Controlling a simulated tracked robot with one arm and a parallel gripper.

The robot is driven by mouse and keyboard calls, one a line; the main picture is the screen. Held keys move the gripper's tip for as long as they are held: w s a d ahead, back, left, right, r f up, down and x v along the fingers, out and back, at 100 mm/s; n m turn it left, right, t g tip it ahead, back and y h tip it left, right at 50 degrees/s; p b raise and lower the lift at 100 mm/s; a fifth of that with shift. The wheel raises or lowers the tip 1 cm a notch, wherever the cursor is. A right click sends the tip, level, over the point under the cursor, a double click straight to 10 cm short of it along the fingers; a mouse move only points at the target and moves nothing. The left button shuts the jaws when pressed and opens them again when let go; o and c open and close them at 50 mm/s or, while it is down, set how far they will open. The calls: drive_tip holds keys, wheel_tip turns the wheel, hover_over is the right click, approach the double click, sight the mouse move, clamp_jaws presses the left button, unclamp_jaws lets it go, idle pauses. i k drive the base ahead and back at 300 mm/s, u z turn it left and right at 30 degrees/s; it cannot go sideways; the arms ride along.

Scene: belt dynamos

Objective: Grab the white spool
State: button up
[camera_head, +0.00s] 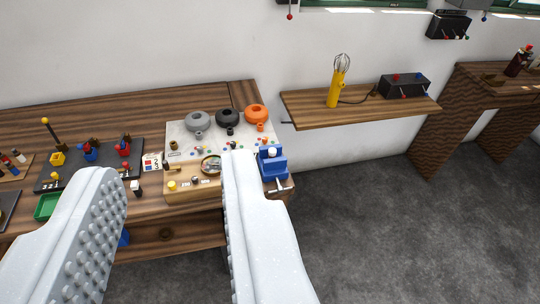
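My gripper (172,166) is open and empty, its two pale, studded fingers spread wide over the near part of the workbench. A small white piece (272,152), possibly the white spool, sits on top of a blue vise-like block (272,167) at the bench's right end. It is just right of my right fingertip and looks farther away than it. Another small white-topped piece (135,185) shows between the fingers, too small to make out. I cannot tell for sure which one is the spool.
Grey (198,123), black (227,117) and orange (256,114) rounded pots stand on a pale board (180,133). A green tray (47,206) lies at left. A wall shelf (300,108) holds a yellow whisk tool (336,90) and a black box (404,86). Open floor lies at right.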

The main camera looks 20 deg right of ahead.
sight(272, 151)
drive_tip(key=u, duration=0.1)
drive_tip(key=i, duration=1)
drive_tip(key=z, duration=0.1)
